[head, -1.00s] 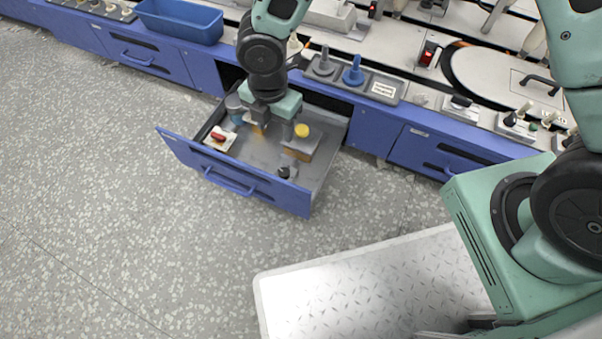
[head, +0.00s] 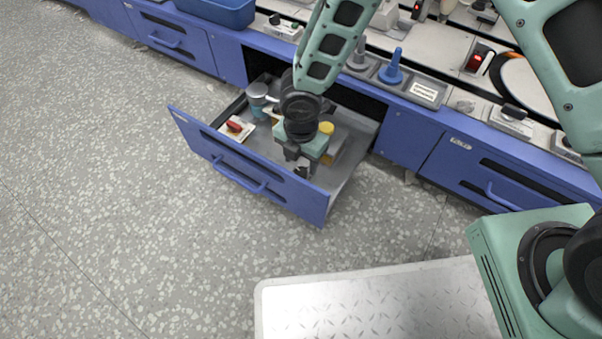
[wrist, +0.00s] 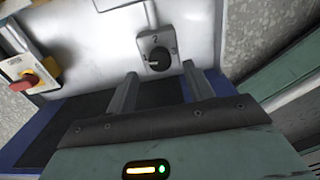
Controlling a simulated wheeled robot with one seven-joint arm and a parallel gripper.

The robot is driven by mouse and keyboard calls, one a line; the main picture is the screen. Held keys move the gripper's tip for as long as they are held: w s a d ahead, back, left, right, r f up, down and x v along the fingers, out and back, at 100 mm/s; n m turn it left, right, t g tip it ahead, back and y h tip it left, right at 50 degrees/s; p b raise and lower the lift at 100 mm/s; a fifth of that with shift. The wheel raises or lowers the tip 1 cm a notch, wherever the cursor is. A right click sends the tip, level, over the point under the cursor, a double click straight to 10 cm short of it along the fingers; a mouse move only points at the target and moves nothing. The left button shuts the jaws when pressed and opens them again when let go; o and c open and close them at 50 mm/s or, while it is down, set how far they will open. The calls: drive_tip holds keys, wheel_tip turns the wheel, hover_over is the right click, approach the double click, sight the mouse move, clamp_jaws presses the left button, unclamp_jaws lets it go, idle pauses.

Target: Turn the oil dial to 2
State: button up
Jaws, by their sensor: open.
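The oil dial (wrist: 158,59) is a black round knob on a small grey plate in the wrist view. A "2" is printed on the plate above the knob, and a white mark shows on the knob, pointing left in the picture. My gripper (wrist: 157,82) is open, with one finger on each side of the dial's line, and nothing is between the fingers. The fingertips look short of the knob; I cannot tell the exact gap. In the head view my gripper (head: 299,169) is low inside the open drawer (head: 262,187), near its front wall, and hides most of the dial.
A red switch on a yellow and white base (head: 236,128) sits at the drawer's left. A grey-blue cylinder (head: 257,92) and a yellow-topped part (head: 326,128) stand in the drawer near my wrist. The bench edge runs behind. The floor in front is clear.

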sight(301, 171)
drive_tip(key=shift+f+b, duration=0.8)
drive_tip(key=shift+f, duration=1.1)
